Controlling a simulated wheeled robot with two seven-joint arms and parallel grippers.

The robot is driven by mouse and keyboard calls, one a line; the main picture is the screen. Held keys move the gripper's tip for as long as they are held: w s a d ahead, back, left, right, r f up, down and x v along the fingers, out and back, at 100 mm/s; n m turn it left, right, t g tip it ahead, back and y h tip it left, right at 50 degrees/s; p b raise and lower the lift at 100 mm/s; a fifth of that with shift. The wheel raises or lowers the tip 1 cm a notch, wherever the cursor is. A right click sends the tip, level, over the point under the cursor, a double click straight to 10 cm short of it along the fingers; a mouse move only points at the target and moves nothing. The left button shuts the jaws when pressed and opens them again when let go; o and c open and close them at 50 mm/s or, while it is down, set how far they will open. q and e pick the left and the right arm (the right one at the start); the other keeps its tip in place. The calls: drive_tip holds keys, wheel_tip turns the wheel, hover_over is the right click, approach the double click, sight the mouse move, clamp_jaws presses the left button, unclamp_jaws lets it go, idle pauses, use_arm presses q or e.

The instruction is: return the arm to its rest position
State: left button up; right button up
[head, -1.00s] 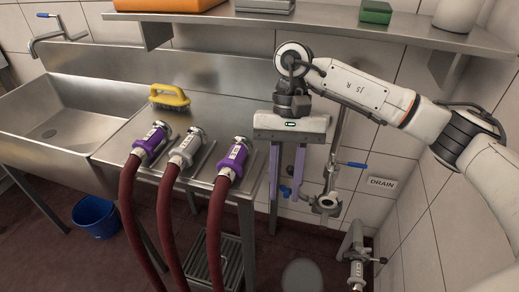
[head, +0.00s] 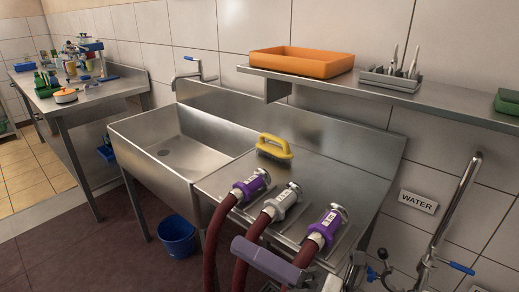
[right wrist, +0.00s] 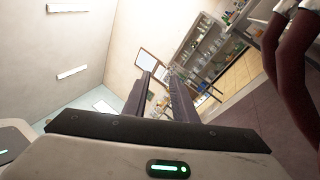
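My right gripper (head: 262,259) shows at the bottom of the head view, in front of the lower part of the hoses. Dark red hoses (right wrist: 292,48) show at the upper right of that view. My left gripper is in neither view.
Three hoses with purple (head: 328,225), white (head: 283,201) and purple (head: 252,185) couplings lie on the steel drainboard, near a yellow-handled brush (head: 273,147). A sink (head: 170,125), blue bucket (head: 178,236) and shelf with an orange tray (head: 301,62) surround them. A tap pipe (head: 447,205) stands right.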

drive_tip(key=w+d+f+m+t+h, duration=0.1)
drive_tip(key=d+f+m+t+h, duration=0.3)
drive_tip(key=d+f+m+h, duration=0.45)
drive_tip(key=d+f+m+t+h, duration=0.4)
drive_tip(key=f+m, duration=0.5)
drive_tip(key=m, duration=0.6)
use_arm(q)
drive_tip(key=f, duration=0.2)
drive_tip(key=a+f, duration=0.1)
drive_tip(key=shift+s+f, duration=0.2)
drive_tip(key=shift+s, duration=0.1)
use_arm(e)
drive_tip(key=s+d+f+m+g+h, duration=0.2)
drive_tip(key=s+d+f+m+g, duration=0.1)
drive_tip(key=s+f, duration=0.5)
drive_tip(key=s+d+f+m+g+h, duration=0.3)
drive_tip(key=s+f+m+g, duration=0.1)
drive_tip(key=s+f+m, duration=0.4)
drive_tip(key=shift+f+g, duration=0.4)
drive_tip(key=shift+f, duration=0.35)
